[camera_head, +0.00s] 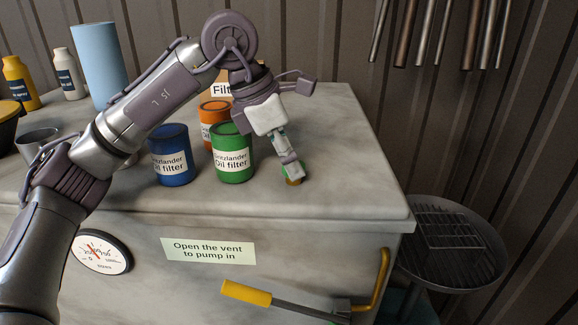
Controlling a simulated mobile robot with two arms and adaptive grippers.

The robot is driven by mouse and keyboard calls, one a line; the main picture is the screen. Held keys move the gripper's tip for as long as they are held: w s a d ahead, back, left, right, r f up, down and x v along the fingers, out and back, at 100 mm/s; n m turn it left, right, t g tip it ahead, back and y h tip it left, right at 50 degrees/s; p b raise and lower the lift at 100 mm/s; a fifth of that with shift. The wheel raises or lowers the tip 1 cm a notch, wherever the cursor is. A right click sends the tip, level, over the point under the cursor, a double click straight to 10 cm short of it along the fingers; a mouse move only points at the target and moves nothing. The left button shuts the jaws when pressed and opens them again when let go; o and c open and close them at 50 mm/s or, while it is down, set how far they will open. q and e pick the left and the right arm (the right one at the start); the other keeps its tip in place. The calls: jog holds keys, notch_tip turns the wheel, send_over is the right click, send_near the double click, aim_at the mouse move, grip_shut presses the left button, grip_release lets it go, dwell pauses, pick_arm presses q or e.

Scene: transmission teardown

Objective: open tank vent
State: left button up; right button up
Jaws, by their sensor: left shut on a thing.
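The tank (330,205) is a grey, worn block with a flat top and a sign (208,251) on its front reading "Open the vent to pump in". The tank vent (295,181) is a small green and brass-coloured piece on the tank top, near its front edge. My left gripper (291,167) points down onto the vent and is shut on it. The fingers hide much of the vent, so I cannot tell how it is turned. My right gripper is not in view.
A blue oil filter can (170,160), a green one (232,160) and an orange one (211,112) stand left of the vent. A dial gauge (101,252) and a yellow-handled lever (246,293) are on the front. A round grill (450,255) stands at right. The top right is clear.

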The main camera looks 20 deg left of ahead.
pick_arm(q)
jog(key=n+b, duration=0.1)
jog(key=n, duration=0.1)
jog(key=n+t+y+b, duration=0.1)
jog(key=n, duration=0.2)
jog(key=shift+s+d+n+y, duration=0.15)
jog(key=shift+n+y, duration=0.15)
dwell(0.4)
jog(key=o, duration=1.1)
jog(key=shift+o, duration=0.2)
jog(key=v, duration=1.2)
jog(key=shift+s, duration=0.2)
jog(key=shift+f, duration=0.1)
